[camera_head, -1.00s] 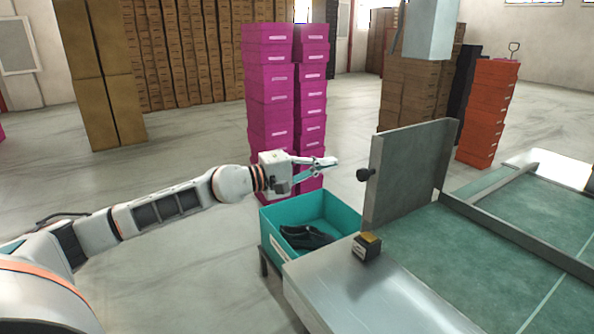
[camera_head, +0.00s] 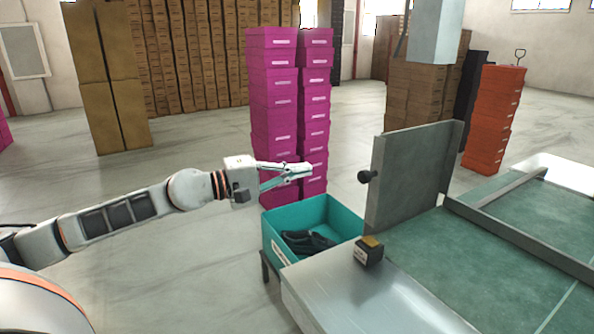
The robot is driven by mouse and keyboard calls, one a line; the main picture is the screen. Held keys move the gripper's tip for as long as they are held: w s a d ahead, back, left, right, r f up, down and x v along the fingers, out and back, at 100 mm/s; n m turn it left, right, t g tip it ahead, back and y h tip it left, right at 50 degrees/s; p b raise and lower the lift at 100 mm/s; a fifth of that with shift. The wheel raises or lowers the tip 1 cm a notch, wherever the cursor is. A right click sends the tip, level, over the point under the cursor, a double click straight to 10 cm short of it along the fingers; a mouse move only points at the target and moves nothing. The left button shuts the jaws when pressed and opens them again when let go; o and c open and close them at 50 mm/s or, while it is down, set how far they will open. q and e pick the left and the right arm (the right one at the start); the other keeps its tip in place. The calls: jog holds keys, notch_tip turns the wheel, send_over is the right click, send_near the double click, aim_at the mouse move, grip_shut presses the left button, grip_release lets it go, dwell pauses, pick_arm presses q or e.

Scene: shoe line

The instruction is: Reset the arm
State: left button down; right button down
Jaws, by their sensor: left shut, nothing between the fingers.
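My left arm reaches in from the left. Its gripper (camera_head: 307,171) is shut and empty, in the air above and a little left of the teal bin, with the pink boxes behind it. The teal bin (camera_head: 335,212) stands beside the metal table end and holds dark shoes (camera_head: 308,241). My right gripper is not in view.
A metal table (camera_head: 350,295) with a green belt (camera_head: 440,250) fills the right. An upright grey panel (camera_head: 412,175) with a black knob and a small black box (camera_head: 369,252) are on it. Tall pink box stacks (camera_head: 272,115) stand behind the bin. Open floor lies left.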

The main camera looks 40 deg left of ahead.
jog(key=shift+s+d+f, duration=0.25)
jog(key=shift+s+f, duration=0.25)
